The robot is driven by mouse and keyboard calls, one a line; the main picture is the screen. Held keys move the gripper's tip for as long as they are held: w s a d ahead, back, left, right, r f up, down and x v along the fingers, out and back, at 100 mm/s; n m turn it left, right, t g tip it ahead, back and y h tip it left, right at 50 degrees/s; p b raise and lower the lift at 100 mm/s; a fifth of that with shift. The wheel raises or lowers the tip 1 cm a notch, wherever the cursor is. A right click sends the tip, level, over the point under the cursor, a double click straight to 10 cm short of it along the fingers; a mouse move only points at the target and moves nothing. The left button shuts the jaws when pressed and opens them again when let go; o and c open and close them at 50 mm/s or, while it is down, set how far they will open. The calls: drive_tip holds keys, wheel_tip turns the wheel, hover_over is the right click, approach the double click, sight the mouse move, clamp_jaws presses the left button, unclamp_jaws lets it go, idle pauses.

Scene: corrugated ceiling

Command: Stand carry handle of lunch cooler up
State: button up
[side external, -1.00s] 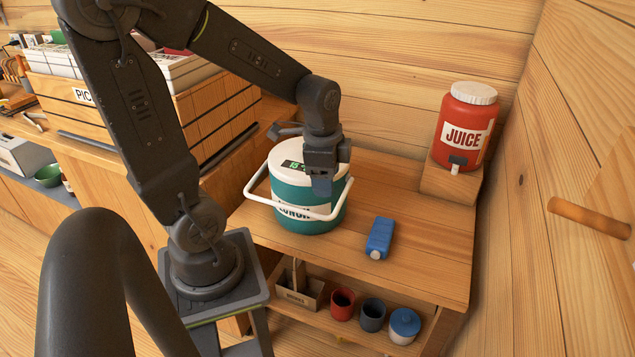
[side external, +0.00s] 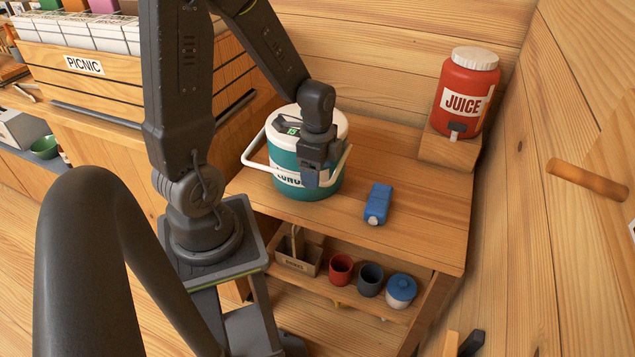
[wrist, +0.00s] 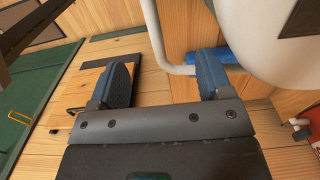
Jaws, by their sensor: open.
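The lunch cooler (side external: 284,157) stands upright on the wooden bench, with a teal body and white lid; its lid (wrist: 270,38) fills the upper right of the wrist view. Its white carry handle (side external: 255,164) hangs low across the front. My gripper (side external: 311,180) is at the cooler's front, pointing down, and hides part of the handle and label. In the wrist view my open gripper (wrist: 166,78) has its fingers apart, with the handle bar (wrist: 155,42) appearing between them and passing behind the right finger. I cannot tell whether a finger touches it.
A blue bottle-like item (side external: 378,204) lies right of the cooler. A red juice dispenser (side external: 466,92) stands on a wooden block at the back right. A shelf below holds cups (side external: 341,269) and a small caddy (side external: 297,256). A picnic crate (side external: 120,75) is left. The bench's right front is clear.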

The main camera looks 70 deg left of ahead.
drive_tip(key=shift+f, duration=2.2)
drive_tip(key=c, duration=1.3)
drive_tip(key=shift+r, duration=0.1)
drive_tip(key=shift+r, duration=1.4)
